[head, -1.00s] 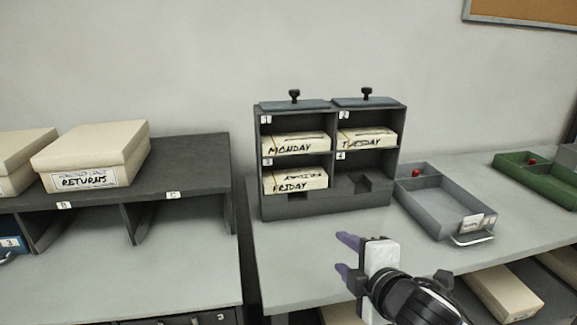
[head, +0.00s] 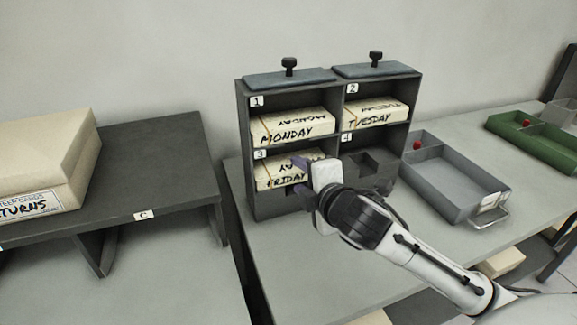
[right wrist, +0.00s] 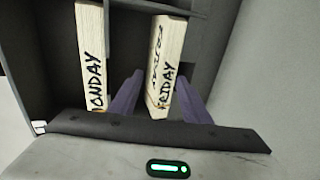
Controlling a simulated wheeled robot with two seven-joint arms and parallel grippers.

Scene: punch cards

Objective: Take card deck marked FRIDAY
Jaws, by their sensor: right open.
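The card deck marked FRIDAY (head: 283,181) lies in compartment 3, the lower left of the dark grey rack (head: 268,209). My right gripper (head: 303,177) is in front of that compartment and covers part of the deck. In the right wrist view the FRIDAY deck (right wrist: 164,70) stands between the two open purple fingers (right wrist: 160,97), with a gap visible on the right side. I cannot tell whether the left finger touches it. My left gripper is not in view.
The MONDAY deck (head: 290,128) is in compartment 1 above, and the TUESDAY deck (head: 372,113) in compartment 2. Compartment 4 (head: 372,165) holds no deck. A grey tray (head: 445,185) is right of the rack. A RETURNS box (head: 45,160) sits on the left shelf.

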